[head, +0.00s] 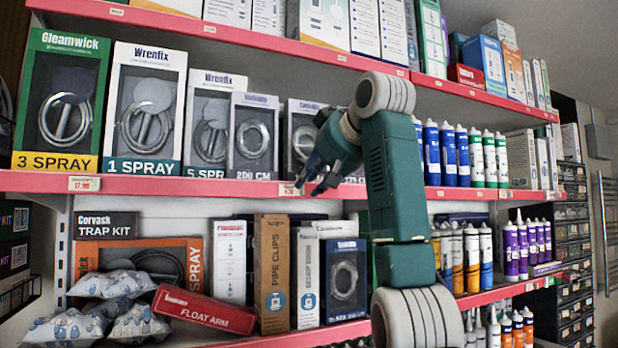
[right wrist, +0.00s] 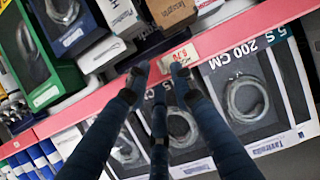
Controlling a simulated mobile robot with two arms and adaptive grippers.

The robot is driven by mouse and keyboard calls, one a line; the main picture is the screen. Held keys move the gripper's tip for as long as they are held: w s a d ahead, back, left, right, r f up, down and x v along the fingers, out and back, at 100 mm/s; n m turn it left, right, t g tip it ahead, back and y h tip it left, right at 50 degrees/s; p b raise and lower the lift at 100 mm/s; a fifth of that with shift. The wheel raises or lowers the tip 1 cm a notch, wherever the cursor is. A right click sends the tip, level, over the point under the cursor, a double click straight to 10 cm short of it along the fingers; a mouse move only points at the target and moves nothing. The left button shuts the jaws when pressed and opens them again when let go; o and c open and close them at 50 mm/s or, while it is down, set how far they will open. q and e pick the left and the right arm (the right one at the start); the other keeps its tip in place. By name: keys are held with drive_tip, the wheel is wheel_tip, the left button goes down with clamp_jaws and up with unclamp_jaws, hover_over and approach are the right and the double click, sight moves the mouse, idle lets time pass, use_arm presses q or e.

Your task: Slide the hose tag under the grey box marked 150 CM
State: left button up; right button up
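A small price tag (head: 288,190), perhaps the hose tag, sits on the red shelf edge. It also shows in the right wrist view (right wrist: 179,57). My right gripper (head: 308,188) is at that edge, its fingers spread and apparently empty. In the right wrist view its fingertips (right wrist: 158,74) are close to the tag; contact cannot be told. A hose box (head: 303,118) stands behind my gripper; its marking is mostly covered, only the ending "CM" showing. I cannot read 150 CM on any box. My left gripper is not in view.
A grey 200 CM box (head: 253,139) stands left of the gripper, beside several SPRAY boxes. Blue tubes (head: 447,153) stand right of my arm. Below are a PIPE CLIPS box (head: 272,270), a red FLOAT ARM box (head: 204,310) and patterned bags (head: 112,284).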

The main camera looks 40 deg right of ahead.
drive_tip(key=shift+w+d+f, duration=0.15)
drive_tip(key=shift+w+f, duration=0.05)
drive_tip(key=shift+w, duration=0.45)
drive_tip(key=shift+w+f, duration=0.2)
drive_tip(key=shift+w, duration=0.2)
drive_tip(key=shift+s, duration=0.2)
clamp_jaws()
drive_tip(key=shift+w+d+r, duration=0.1)
